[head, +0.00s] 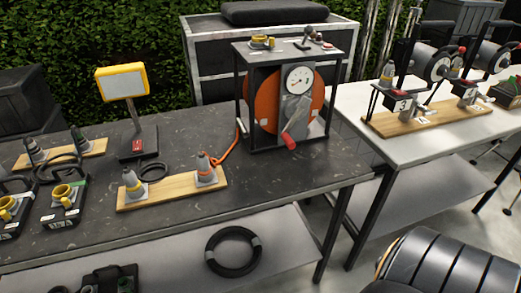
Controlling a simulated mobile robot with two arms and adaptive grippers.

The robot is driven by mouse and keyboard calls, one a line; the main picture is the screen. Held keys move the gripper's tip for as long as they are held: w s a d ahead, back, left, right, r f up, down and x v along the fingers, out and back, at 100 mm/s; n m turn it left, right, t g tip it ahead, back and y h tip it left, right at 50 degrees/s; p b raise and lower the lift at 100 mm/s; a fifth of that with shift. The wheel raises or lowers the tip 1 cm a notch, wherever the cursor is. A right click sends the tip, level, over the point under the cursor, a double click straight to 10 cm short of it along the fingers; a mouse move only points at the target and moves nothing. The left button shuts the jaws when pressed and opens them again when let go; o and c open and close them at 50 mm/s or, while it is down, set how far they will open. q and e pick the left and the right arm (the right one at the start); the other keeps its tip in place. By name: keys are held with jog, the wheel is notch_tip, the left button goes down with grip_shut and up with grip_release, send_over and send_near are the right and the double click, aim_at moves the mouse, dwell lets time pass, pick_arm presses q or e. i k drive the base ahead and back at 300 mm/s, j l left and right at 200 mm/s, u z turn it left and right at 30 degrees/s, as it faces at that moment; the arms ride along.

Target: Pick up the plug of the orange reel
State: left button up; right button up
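The orange reel (264,98) stands in a black frame on the dark worktable, with a round gauge and a red-handled crank on its front. An orange cable (230,148) runs from its left side down to a wooden board (170,192). At the board's right end stands a grey plug with an orange band (204,165), upright, beside the cable's end. A similar plug with a yellow band (134,187) stands at the board's left end.
A yellow-framed display (122,82) on a post stands behind the board. More plugs and yellow-topped devices (65,198) fill the table's left. A white table (410,148) with numbered units stands at right.

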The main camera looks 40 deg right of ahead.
aim_at(204, 164)
jog(key=z, duration=0.8)
